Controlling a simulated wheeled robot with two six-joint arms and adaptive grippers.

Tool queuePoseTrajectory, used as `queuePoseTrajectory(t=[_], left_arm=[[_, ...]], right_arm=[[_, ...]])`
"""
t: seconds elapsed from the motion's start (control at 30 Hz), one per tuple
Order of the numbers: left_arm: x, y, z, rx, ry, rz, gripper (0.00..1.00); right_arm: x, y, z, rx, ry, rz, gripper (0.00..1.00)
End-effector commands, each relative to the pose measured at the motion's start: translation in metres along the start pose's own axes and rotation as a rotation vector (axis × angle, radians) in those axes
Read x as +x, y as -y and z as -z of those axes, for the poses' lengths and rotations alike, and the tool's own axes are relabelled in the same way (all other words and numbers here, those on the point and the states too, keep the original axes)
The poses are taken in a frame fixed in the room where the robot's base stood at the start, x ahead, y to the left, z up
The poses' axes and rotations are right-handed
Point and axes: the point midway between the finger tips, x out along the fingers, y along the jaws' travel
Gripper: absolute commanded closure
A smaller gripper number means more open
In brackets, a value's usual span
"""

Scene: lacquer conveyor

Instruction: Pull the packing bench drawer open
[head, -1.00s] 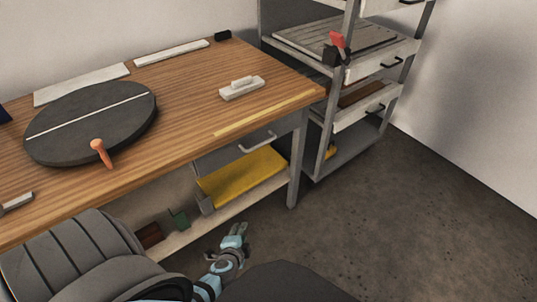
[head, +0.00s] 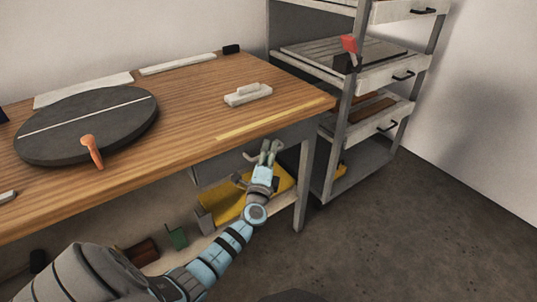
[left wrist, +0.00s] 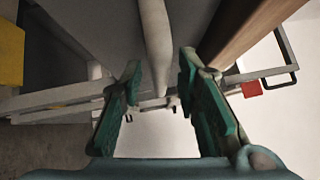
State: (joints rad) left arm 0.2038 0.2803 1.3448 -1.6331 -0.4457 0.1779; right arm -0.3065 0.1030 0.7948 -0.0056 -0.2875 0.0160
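The packing bench (head: 180,110) has a wood top with a grey drawer front (head: 208,172) under its front edge at the right. The drawer looks shut, though my arm hides much of its front. My left gripper (head: 265,150) is at the drawer handle (head: 250,157), just below the bench top's edge. In the left wrist view, the pale handle bar (left wrist: 155,45) runs between the two green fingers of the left gripper (left wrist: 160,105). The fingers are apart, one on each side of the bar, with visible gaps. My right gripper is not in view.
A yellow bin (head: 228,207) sits on the bench's lower shelf beneath my arm. A bench leg (head: 301,185) stands just right of the gripper. A shelf rack (head: 335,150) is farther right. The floor (head: 390,235) in front of it is clear.

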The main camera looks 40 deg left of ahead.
Motion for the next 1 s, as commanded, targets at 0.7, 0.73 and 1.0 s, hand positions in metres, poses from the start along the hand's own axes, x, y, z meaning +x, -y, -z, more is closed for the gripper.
queuePoseTrajectory(t=[0.7,0.73,1.0], left_arm=[[0.0027,-0.0005,-0.0001,0.0,0.0,-0.002,1.0],[0.0026,-0.0005,-0.0001,0.0,0.0,-0.002,1.0],[0.0014,-0.0009,0.0013,0.0,0.01,-0.004,1.0]], right_arm=[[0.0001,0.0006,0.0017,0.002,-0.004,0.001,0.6],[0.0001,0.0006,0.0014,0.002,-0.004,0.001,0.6],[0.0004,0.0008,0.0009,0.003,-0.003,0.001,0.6]])
